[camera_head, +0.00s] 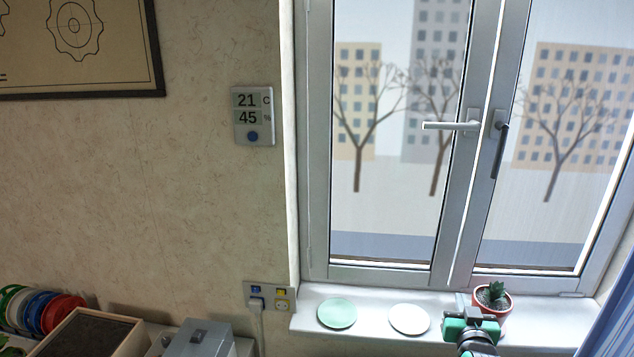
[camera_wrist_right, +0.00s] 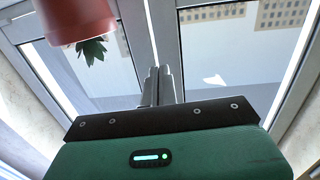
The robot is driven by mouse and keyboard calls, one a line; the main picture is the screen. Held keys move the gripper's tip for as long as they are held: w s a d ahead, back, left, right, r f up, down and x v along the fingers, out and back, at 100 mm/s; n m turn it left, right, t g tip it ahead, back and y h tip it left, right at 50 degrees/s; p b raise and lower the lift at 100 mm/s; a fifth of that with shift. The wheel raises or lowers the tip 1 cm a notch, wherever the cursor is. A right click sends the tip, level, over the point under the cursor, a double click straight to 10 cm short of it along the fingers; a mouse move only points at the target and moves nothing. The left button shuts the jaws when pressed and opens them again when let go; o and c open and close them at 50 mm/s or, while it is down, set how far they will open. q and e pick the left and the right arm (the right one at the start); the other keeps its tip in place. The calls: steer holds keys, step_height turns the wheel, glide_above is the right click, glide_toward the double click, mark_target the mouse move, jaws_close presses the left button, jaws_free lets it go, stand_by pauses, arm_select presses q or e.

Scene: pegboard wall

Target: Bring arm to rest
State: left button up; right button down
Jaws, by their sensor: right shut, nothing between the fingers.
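My right gripper (camera_head: 462,303) shows at the bottom right of the head view, in front of the window sill. In the right wrist view its two fingers (camera_wrist_right: 157,85) are together with nothing between them. A red pot with a green succulent (camera_head: 493,298) stands on the sill, just right of and behind the gripper in the head view. The pot also shows upside down at the top left of the right wrist view (camera_wrist_right: 75,18), apart from the fingers. My left gripper is not in either view.
A green saucer (camera_head: 337,313) and a white saucer (camera_head: 409,319) lie on the sill (camera_head: 375,295). The window (camera_head: 400,150) is closed behind. A socket with a plug (camera_head: 256,303), a grey box (camera_head: 197,340) and coloured spools (camera_head: 62,315) are at lower left. A blue curtain (camera_head: 615,315) hangs at right.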

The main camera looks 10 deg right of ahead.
steer(key=s+a+f+n+g+y, duration=0.2)
steer(key=s+a+f+g, duration=0.3)
steer(key=s, duration=0.7)
steer(key=s+a+f+n+g+y, duration=0.1)
steer(key=s+a+f+g, duration=0.4)
steer(key=s, duration=0.7)
steer(key=s+a+f+n+g+y, duration=0.25)
steer(key=s+a+f, duration=0.4)
steer(key=s, duration=0.45)
step_height(320, 180, down, 29)
steer(key=g, duration=0.2)
steer(key=s+d+f, duration=0.3)
steer(key=s+f, duration=1.7)
steer(key=shift+f+g, duration=0.3)
steer(key=shift+g, duration=0.15)
steer(key=shift+s+h, duration=0.1)
steer(key=shift+h, duration=0.15)
